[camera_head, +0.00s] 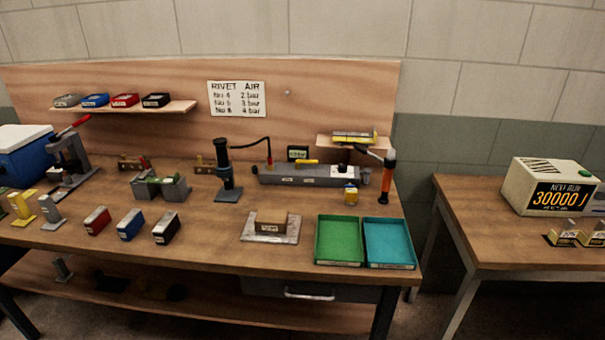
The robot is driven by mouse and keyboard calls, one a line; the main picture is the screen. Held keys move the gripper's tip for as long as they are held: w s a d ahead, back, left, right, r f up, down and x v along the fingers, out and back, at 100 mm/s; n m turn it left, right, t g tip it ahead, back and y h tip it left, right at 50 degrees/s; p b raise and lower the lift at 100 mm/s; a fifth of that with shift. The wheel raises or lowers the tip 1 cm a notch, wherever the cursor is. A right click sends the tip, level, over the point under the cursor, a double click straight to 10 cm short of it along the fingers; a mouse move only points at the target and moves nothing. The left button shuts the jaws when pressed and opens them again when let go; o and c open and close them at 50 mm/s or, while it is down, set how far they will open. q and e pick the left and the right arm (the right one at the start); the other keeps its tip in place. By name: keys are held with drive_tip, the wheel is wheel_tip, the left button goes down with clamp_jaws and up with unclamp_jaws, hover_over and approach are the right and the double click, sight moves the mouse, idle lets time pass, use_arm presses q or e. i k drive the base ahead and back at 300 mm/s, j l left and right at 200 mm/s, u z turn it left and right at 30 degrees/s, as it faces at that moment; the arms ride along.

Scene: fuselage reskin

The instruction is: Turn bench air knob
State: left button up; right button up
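A long grey unit (310,175) lies at the back right of the wooden workbench (200,235). I cannot tell for sure which part is the air knob. A white sign headed "RIVET AIR" (236,99) hangs on the wooden back panel and lists rivet sizes with bar values. Neither of my grippers is in view.
A black upright tool (224,170) stands left of the unit, and an orange-and-black tool (387,177) hangs at its right. Green (339,241) and teal (390,243) trays lie at the front right. A second table (520,242) stands right, past a gap.

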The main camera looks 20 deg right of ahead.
sight(342, 168)
drive_tip(key=i+l+z, duration=0.25)
drive_tip(key=l, duration=0.25)
drive_tip(key=i+l+z, duration=0.25)
drive_tip(key=l, duration=0.2)
drive_tip(key=i+l+z, duration=0.15)
drive_tip(key=l+z, duration=0.15)
drive_tip(key=l, duration=0.15)
